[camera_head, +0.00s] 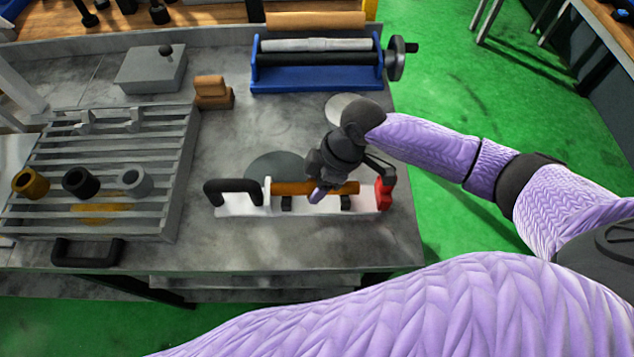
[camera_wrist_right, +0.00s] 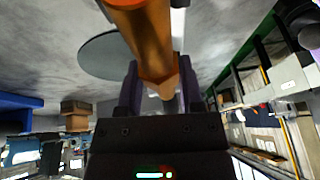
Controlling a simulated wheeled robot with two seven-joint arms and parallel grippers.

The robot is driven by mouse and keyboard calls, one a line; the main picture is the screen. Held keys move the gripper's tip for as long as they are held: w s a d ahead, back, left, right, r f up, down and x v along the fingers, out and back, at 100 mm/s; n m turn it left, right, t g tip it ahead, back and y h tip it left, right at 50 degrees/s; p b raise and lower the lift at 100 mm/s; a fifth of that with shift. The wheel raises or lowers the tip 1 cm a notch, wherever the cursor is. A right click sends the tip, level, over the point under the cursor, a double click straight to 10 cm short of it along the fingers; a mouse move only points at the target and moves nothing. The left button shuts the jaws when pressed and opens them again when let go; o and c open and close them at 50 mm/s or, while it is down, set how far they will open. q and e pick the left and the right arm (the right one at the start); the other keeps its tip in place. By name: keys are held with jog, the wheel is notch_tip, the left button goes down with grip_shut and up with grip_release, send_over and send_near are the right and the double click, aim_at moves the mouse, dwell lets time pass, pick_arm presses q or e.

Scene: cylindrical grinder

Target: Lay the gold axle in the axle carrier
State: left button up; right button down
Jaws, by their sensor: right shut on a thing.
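The gold axle (camera_head: 290,188) lies lengthwise along the axle carrier, between its white end plate and its red end. The axle carrier (camera_head: 233,210) is a white base with a black handle at left and black supports under the axle. I cannot tell whether the axle rests on the supports or is just above them. My right gripper (camera_head: 319,192) comes down from above and is shut on the axle near its middle. The axle (camera_wrist_right: 148,38) also shows between the fingers of my right gripper (camera_wrist_right: 160,88) in the right wrist view. My left gripper is out of view.
A slotted grey rack (camera_head: 185,135) at left holds several short tubes. A blue roller stand (camera_head: 315,78) with a handwheel is at the back. A tan block (camera_head: 211,92) and a grey box (camera_head: 151,70) stand behind. The bench's front edge is close to the carrier.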

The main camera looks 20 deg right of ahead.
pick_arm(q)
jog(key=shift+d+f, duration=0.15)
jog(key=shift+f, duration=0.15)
pick_arm(e)
jog(key=shift+c, duration=1)
grip_release()
jog(key=shift+s+a+f, duration=0.15)
jog(key=shift+s+f, duration=0.05)
jog(key=shift+f, duration=0.2)
jog(key=shift+s+a+f, duration=0.15)
jog(key=shift+s+f, duration=0.05)
jog(key=shift+f, duration=0.2)
jog(key=p+v, duration=0.1)
jog(key=v, duration=0.6)
jog(key=w+p+v, duration=0.1)
jog(key=v, duration=0.2)
jog(key=shift+r+p, duration=0.3)
jog(key=shift+p, duration=0.05)
jog(key=shift+d+r, duration=0.1)
jog(key=shift+r, duration=0.3)
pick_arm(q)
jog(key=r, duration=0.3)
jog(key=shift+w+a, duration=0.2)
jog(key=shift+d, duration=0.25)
